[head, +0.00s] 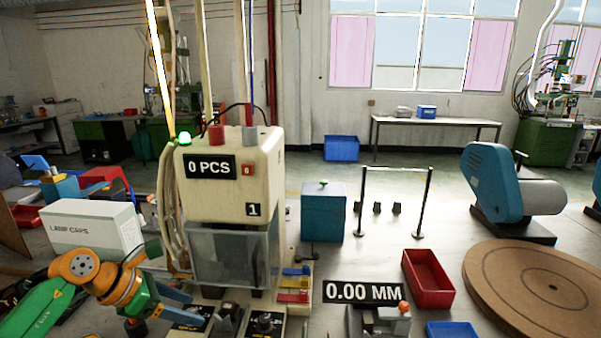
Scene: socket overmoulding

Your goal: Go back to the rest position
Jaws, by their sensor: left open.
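My left arm, green and orange, comes in from the lower left in the head view. My left gripper (182,304) is open, with its blue-grey fingers pointing right near the base of the cream moulding machine (232,180). Nothing shows between its fingers. The machine carries a "0 PCS" display, a lit green lamp and a clear guard (228,258). My right gripper is not in the picture.
A white "LAMP CAPS" box (95,230) stands behind my left arm. A gauge reading "0.00 MM" (363,291), a red tray (428,279), a blue tray (452,330) and a round brown turntable (540,285) lie to the right. A teal box (322,212) stands behind.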

